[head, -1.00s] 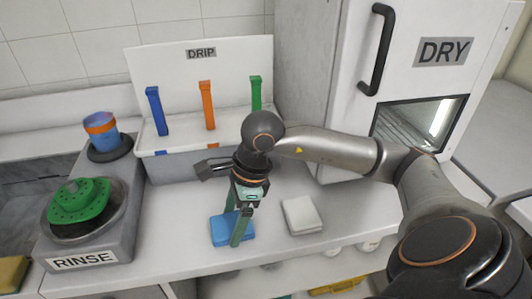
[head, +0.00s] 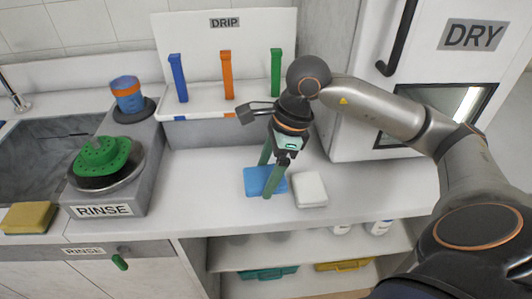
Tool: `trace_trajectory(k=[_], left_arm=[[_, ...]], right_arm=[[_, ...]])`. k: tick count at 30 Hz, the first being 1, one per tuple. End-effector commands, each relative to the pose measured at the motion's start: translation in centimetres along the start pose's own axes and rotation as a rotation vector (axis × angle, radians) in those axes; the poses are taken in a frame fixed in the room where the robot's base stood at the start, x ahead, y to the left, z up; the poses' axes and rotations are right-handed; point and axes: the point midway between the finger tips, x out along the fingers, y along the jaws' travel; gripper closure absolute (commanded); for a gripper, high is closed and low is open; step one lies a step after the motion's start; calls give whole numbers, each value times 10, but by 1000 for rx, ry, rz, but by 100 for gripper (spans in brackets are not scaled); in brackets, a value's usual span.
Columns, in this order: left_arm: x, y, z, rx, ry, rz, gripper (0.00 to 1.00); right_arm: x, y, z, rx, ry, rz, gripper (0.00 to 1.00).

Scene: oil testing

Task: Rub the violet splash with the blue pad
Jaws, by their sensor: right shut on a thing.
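The blue pad (head: 254,182) lies at the counter's front, left of a white pad (head: 310,189). My right gripper (head: 266,182) reaches down from above with its green fingers on either side of the blue pad, shut on it. The pad looks level and at or very close to the counter top; I cannot tell whether it is lifted. No violet splash shows in this view. My left gripper is not in view.
The RINSE unit (head: 160,180) with a green disc (head: 102,156) stands left, beside the sink (head: 50,160) and a yellow sponge (head: 28,217). The DRIP rack (head: 212,133) stands behind, the DRY cabinet (head: 420,140) right. The front counter is mostly clear.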

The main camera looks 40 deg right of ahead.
Motion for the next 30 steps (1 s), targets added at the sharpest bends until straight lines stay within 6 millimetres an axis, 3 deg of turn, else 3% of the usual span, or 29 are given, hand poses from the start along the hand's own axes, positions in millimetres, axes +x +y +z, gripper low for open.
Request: trace_trajectory(k=[5, 12, 30], left_arm=[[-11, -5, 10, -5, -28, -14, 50], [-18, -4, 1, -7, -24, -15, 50], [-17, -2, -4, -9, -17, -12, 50]], right_arm=[[-20, -3, 3, 2, -1, -3, 71], [-38, -5, 4, 4, -1, -4, 71], [-39, -5, 4, 3, -1, -3, 71]])
